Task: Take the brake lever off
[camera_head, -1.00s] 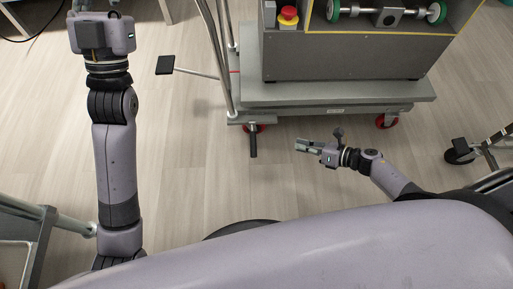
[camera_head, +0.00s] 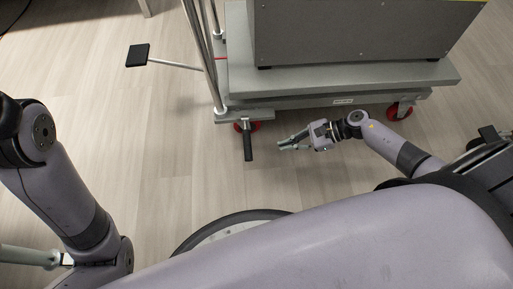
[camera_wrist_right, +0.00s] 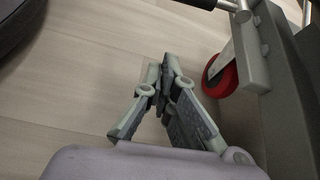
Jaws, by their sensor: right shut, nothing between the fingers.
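A black brake lever (camera_head: 248,141) sticks out toward me from the front left caster of the grey trolley (camera_head: 340,78). Its black end also shows at the top of the right wrist view (camera_wrist_right: 196,3). My right gripper (camera_head: 283,145) is low over the floor, just right of the lever and apart from it, pointing left. In the right wrist view its fingers (camera_wrist_right: 163,72) are closed together at the tips with nothing between them. My left arm shows at the left edge, but its gripper is out of view.
A red caster wheel (camera_wrist_right: 218,77) and the trolley's frame (camera_wrist_right: 270,45) are close beside my right fingers. Another red caster (camera_head: 400,110) is farther right. A black pedal (camera_head: 138,55) on a rod reaches left from the trolley. The floor in front is clear.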

